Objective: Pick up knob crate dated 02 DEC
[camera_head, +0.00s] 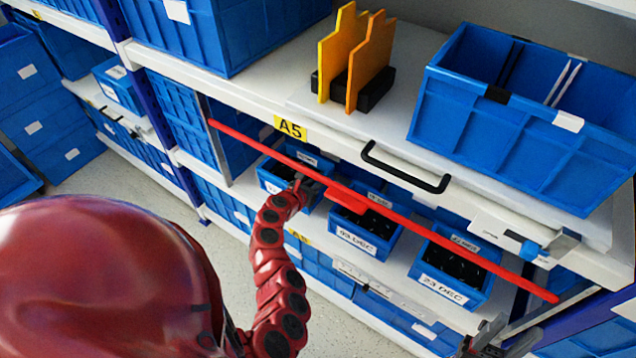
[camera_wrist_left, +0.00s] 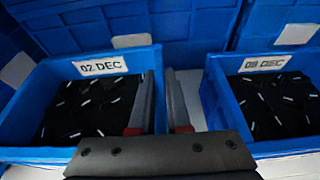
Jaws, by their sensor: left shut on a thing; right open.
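The crate dated 02 DEC (camera_wrist_left: 50,146) is a blue open box of dark knobs with white marks, at the left in the left wrist view. In the head view it is the leftmost crate (camera_head: 272,184) on the lower shelf, partly hidden by my left arm. My left gripper (camera_wrist_left: 163,98) is shut on its right wall, one finger inside and one in the gap beside the neighbouring crate. My left gripper also shows in the head view (camera_head: 306,182). The crate appears to rest on the shelf. My right gripper (camera_head: 490,338) is open and empty at the lower right.
A crate reading 03 DEC (camera_wrist_left: 211,104) stands close on the right. Another crate (camera_head: 452,283) stands farther right. A red bar (camera_head: 455,247) crosses in front of the shelf, below a black handle (camera_head: 405,172). An upper shelf lies close above the crates.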

